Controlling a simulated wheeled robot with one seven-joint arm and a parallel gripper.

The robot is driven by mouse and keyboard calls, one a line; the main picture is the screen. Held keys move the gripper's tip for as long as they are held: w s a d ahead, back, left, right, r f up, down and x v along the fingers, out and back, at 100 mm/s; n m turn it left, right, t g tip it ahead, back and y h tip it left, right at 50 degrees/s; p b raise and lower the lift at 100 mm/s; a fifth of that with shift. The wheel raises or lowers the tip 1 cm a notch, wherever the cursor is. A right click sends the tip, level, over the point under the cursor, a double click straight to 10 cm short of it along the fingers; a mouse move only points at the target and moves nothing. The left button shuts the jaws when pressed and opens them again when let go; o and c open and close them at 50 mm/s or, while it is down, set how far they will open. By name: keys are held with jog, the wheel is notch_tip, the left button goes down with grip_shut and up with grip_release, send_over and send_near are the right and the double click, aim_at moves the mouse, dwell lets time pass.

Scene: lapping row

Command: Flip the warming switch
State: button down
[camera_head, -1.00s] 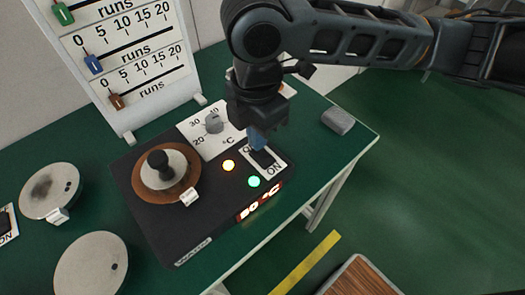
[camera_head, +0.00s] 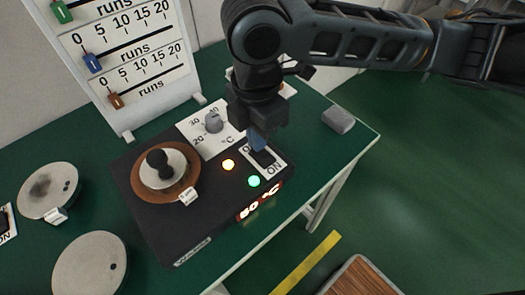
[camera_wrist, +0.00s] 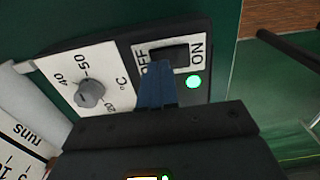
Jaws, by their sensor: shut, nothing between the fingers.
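The warming switch is a black rocker (camera_head: 263,158) on a white plate marked OFF and ON, on the black warming unit (camera_head: 150,215). The switch also shows in the wrist view (camera_wrist: 170,55). My gripper (camera_head: 258,143) is shut and empty, its blue fingertips (camera_wrist: 157,85) pointing down at the OFF end of the switch. I cannot tell whether they touch it.
A grey dial (camera_head: 213,122) on a temperature scale sits left of my gripper. A copper disc (camera_head: 158,190) with a black-knobbed weight lies on the unit. A board with sliders (camera_head: 125,60) stands behind. A grey block (camera_head: 338,120) lies to the right on the green table.

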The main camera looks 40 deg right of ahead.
jog(key=shift+f+b, duration=0.4)
jog(key=shift+f, duration=0.2)
dwell(0.3)
jog(key=shift+r+p, duration=3.05)
jog(key=shift+r, duration=0.5)
